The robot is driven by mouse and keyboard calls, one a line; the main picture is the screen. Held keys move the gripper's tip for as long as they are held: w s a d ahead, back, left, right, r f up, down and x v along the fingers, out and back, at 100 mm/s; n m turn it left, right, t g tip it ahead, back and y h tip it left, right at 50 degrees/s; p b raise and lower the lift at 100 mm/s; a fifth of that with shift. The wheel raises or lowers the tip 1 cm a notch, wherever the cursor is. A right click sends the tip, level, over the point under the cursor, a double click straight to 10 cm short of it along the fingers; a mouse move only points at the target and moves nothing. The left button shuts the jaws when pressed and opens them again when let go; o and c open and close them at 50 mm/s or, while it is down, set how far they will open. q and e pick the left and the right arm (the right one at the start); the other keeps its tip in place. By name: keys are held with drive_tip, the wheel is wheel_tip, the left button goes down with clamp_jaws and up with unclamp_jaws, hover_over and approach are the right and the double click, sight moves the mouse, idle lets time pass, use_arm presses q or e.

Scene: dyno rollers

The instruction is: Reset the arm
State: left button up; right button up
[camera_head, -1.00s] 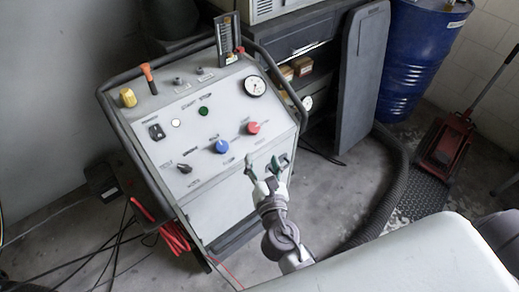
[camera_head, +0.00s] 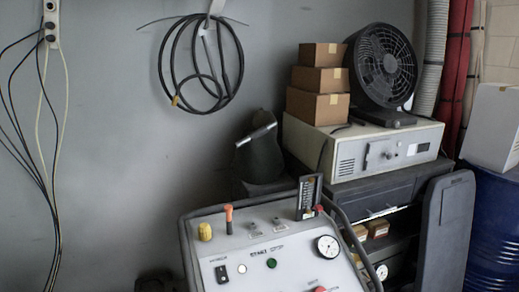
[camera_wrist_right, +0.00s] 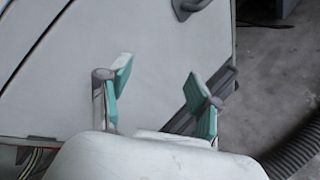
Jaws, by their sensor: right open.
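My right gripper (camera_wrist_right: 160,98) shows in the right wrist view. Its two teal-padded fingers are spread wide with nothing between them. Behind the fingers is a pale flat panel (camera_wrist_right: 150,55), with a dark handle-like part at its top. Neither arm shows in the head view. The console's lower part is cut off by the frame. My left gripper is not in view.
A black fan (camera_head: 384,68) and cardboard boxes (camera_head: 318,80) sit on a white instrument (camera_head: 370,150). A coiled black cable (camera_head: 201,65) hangs on the wall. A blue drum (camera_head: 494,225) stands at right. In the wrist view, a ribbed hose (camera_wrist_right: 292,150) lies at lower right.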

drive_tip(key=s+d+f+m+g+y, duration=0.1)
drive_tip(key=s+d+f+m+g, duration=0.15)
drive_tip(key=s+f+m, duration=0.6)
drive_tip(key=s+d+f+m+g, duration=0.15)
drive_tip(key=s+f+g, duration=0.35)
drive_tip(key=f, duration=0.9)
drive_tip(key=s+d+f+m+g, duration=0.2)
drive_tip(key=s+f+m, duration=0.3)
drive_tip(key=s, duration=0.5)
drive_tip(key=s+d+f+m+g, duration=0.2)
drive_tip(key=s+d+f+m, duration=0.2)
drive_tip(key=s+m, duration=0.4)
drive_tip(key=s, duration=0.3)
drive_tip(key=shift+s+f, duration=0.25)
drive_tip(key=shift+f, duration=0.15)
